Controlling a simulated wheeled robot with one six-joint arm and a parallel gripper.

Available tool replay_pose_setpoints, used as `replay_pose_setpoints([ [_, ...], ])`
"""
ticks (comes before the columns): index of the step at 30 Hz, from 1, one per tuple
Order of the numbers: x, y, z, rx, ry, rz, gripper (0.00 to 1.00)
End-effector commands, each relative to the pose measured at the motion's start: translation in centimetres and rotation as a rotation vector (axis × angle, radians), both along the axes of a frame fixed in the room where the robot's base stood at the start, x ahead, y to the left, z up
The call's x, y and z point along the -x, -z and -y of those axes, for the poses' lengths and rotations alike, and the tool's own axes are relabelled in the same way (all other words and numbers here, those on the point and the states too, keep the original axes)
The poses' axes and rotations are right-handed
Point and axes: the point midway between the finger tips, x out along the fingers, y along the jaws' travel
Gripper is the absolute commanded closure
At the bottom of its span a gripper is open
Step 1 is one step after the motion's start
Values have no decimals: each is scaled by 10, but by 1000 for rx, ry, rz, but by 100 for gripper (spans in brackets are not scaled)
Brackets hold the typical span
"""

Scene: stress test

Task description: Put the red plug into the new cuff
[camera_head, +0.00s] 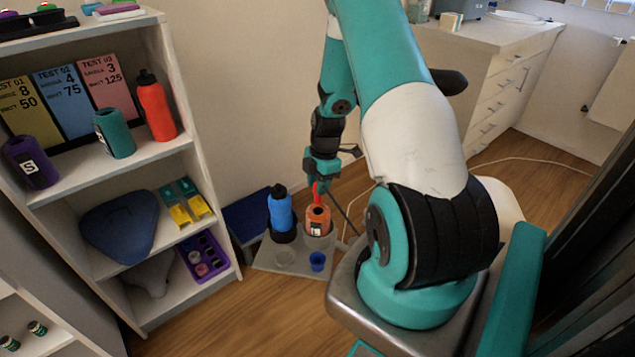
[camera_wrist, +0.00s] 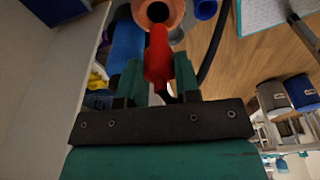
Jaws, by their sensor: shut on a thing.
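My gripper (camera_head: 319,180) is shut on the red plug (camera_wrist: 157,58), which also shows as a small red piece in the head view (camera_head: 316,190). In the wrist view the plug lies between the two teal fingers, its narrow end towards the dark opening of an orange cuff (camera_wrist: 138,14). No marking tells me which cuff is the new one.
A blue bottle (camera_head: 280,212) stands left of the orange cuff, close by. The shelf at left holds a purple cuff (camera_head: 28,162), a teal cuff (camera_head: 114,133) and a red bottle (camera_head: 157,108).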

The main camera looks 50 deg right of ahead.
Motion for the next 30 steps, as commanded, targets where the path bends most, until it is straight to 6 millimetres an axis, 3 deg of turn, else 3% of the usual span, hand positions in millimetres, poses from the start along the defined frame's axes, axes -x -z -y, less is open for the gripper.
replay_pose_setpoints([
  [30, -1, 63, 0, 1, 1, 0, 93],
])
